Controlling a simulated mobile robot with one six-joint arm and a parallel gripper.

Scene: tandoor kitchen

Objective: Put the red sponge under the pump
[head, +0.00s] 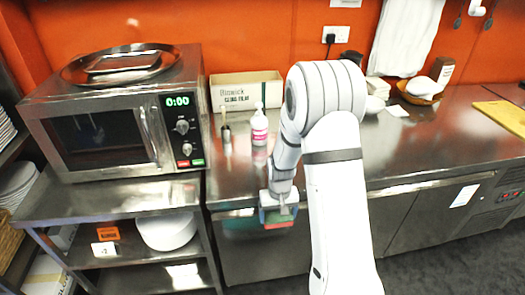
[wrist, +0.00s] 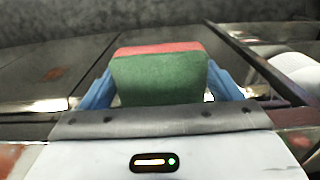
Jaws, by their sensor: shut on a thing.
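The red sponge (wrist: 160,75) is a block with a red face and a thick green layer. My gripper (wrist: 160,92) is shut on it, with a blue finger on each side. In the head view my gripper (head: 278,208) holds the sponge (head: 279,225) in front of the counter's front edge. A white bottle with a pink label (head: 259,128) stands upright on the counter, behind and left of my gripper. The sponge and the bottle are apart.
A microwave (head: 115,125) stands at the left. My arm covers the middle of the counter (head: 420,145). Bowls and a yellow board (head: 503,117) are farther right.

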